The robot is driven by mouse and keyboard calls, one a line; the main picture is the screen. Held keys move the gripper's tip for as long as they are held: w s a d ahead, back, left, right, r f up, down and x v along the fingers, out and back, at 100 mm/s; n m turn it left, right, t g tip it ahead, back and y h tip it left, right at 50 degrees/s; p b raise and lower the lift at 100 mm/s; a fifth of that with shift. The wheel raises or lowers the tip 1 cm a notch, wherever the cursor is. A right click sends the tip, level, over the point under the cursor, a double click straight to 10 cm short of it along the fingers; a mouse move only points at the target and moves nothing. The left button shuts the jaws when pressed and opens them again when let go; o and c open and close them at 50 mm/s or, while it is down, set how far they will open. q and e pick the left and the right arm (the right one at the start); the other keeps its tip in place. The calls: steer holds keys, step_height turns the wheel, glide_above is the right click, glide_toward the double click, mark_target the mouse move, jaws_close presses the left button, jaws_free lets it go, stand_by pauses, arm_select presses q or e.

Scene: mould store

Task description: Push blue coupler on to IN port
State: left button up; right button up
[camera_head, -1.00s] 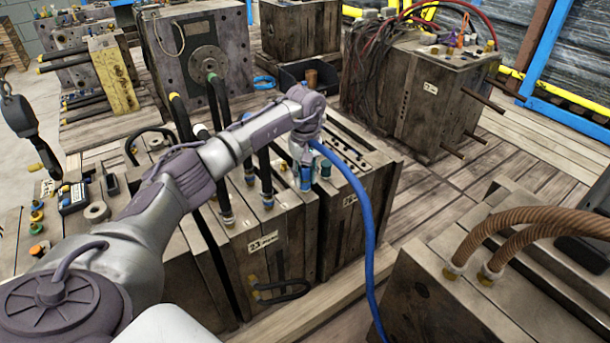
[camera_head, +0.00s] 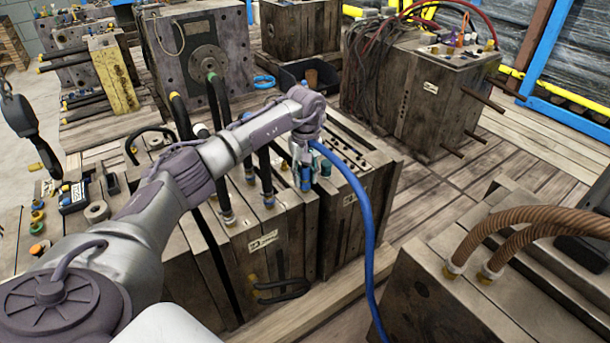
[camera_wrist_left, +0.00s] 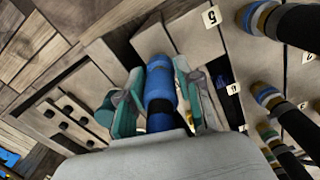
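My right gripper is in neither view.
Black hoses with fittings (camera_head: 267,195) stand just left of the coupler. A block with two brown hoses (camera_head: 485,270) is at lower right. Wooden planks (camera_head: 430,205) lie clear to the right.

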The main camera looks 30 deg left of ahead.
arm_select(q)
steer(key=o, duration=0.4)
step_height(320, 180, up, 12)
stand_by(0.5)
stand_by(0.4)
